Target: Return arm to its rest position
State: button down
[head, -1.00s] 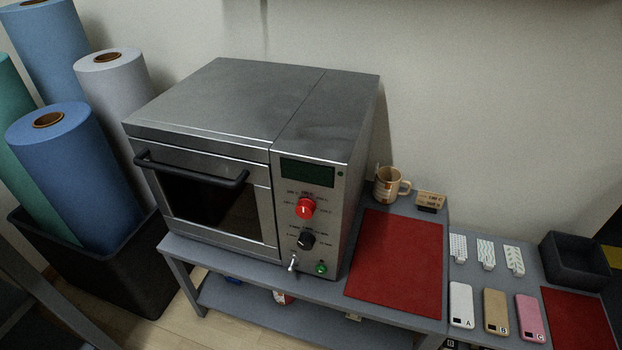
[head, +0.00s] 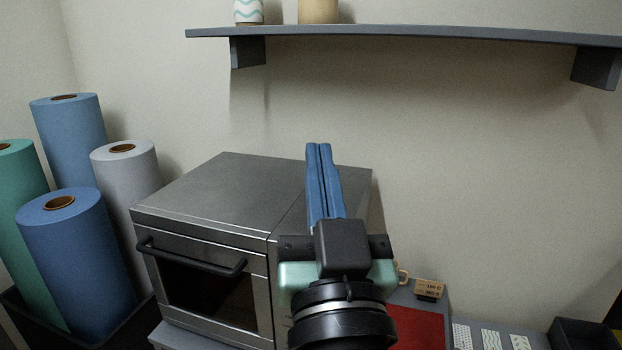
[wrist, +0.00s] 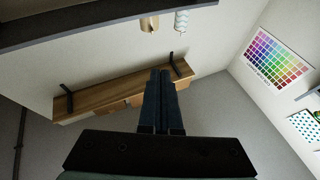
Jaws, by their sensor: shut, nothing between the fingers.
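My gripper (head: 318,150) is raised in the head view, in front of the steel oven (head: 215,190). Its two blue fingers point up and lie together with nothing between them. In the wrist view the fingers (wrist: 160,75) are dark, side by side and shut. My wrist hides the oven's control panel and most of the mug (head: 403,273). The oven door is closed.
A wall shelf (head: 400,34) above holds a patterned cup (head: 249,11) and a tan item (head: 318,11). Several rolls (head: 85,255) stand left. A red mat (head: 418,328), small sign (head: 429,288) and dark bin (head: 581,334) are right. Wall above the oven is clear.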

jog(key=s+a+r+t+h, duration=0.1)
jog(key=s+r+t, duration=0.1)
jog(key=s+r, duration=0.35)
jog(key=s+r+t+h, duration=0.1)
jog(key=s+r+t, duration=0.15)
jog(key=r, duration=0.65)
notch_tip(320, 180, up, 31)
jog(key=p, duration=3.1)
jog(key=shift+s, duration=0.25)
jog(key=c, duration=1.6)
grip_release()
